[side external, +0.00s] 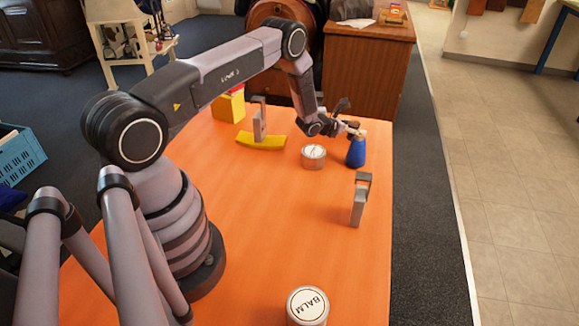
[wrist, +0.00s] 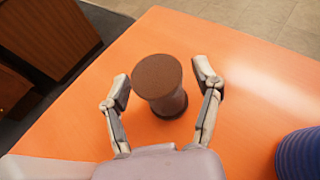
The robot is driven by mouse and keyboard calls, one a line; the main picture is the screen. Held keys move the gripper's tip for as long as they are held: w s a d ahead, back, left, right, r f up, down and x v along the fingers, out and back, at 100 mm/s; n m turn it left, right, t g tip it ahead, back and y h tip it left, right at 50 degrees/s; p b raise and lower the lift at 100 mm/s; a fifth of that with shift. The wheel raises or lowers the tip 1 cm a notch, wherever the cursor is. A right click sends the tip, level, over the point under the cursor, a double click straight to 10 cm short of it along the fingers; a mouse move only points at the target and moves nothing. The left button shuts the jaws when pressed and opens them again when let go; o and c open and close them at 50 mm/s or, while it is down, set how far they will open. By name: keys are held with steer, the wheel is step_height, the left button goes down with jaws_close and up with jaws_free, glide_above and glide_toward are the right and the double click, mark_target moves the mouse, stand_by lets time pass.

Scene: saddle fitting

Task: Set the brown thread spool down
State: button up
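The brown thread spool (wrist: 158,78) is upright between the fingers of my gripper (wrist: 162,88) in the wrist view. Its round top faces the camera and its lower rim appears to rest on the orange table (wrist: 75,120). The fingers are spread, with a gap on each side of the spool, so my gripper is open around it. In the side view my gripper (side external: 345,121) is low near the table's far right part. The spool is hard to make out there among the fingers.
A blue spool (side external: 356,154) stands close to my gripper; its ribbed side shows in the wrist view (wrist: 300,155). A round tin (side external: 313,157), a yellow curved piece (side external: 260,142), a metal bracket (side external: 359,205) and a balm tin (side external: 307,307) stand around. The table's middle is clear.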

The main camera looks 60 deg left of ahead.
steer(key=c, duration=0.9)
steer(key=shift+r, duration=0.1)
steer(key=shift+c, duration=0.2)
